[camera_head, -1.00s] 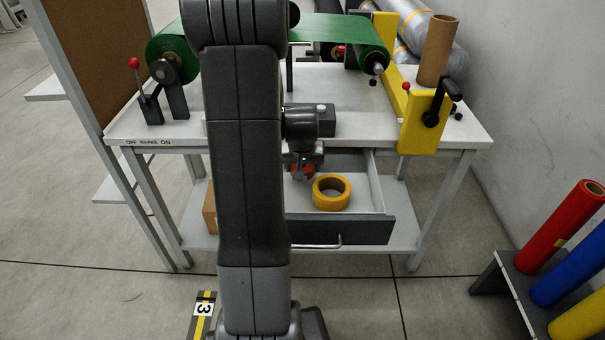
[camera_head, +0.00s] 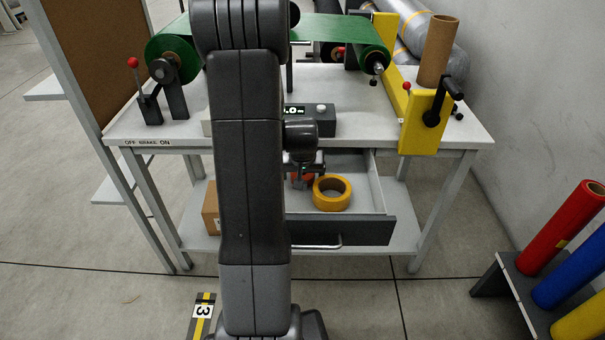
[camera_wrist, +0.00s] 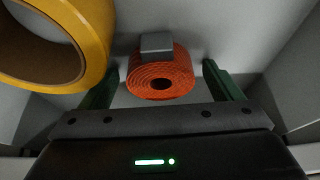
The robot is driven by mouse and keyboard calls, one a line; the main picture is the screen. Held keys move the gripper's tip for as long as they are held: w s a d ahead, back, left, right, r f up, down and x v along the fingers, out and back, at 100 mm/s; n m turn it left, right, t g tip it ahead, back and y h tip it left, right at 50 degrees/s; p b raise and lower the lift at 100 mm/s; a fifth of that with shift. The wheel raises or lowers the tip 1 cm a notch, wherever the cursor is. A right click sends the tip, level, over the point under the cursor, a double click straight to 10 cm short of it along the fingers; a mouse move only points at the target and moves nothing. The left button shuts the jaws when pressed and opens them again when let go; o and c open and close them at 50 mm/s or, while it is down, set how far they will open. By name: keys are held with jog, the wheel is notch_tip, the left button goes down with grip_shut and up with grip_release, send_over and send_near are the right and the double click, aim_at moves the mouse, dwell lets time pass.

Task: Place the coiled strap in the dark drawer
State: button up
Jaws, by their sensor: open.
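The coiled strap is an orange-red spiral roll with a grey block at its far edge. It shows in the wrist view (camera_wrist: 162,78) between my gripper's two green fingers, with a gap on each side. In the head view the strap (camera_head: 302,178) is mostly hidden under my gripper (camera_head: 305,170), inside the pulled-out drawer. The drawer has a dark front (camera_head: 355,232) and light inner walls. My gripper also shows in the wrist view (camera_wrist: 160,80), open. Whether the strap touches the drawer floor is hard to tell.
A yellow tape roll (camera_head: 332,194) lies in the drawer, just right of the strap. The white bench top (camera_head: 240,135) overhangs the drawer's back. A cardboard box (camera_head: 210,212) stands on the lower shelf. Coloured rolls (camera_head: 565,230) stand at the right.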

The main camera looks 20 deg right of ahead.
jog(key=shift+r, duration=0.15)
jog(key=shift+r+p, duration=0.25)
jog(key=shift+p, duration=0.05)
jog(key=p+v, duration=0.1)
jog(key=v, duration=1)
jog(key=shift+s+r+p, duration=0.25)
jog(key=shift+p, duration=0.05)
dwell(0.4)
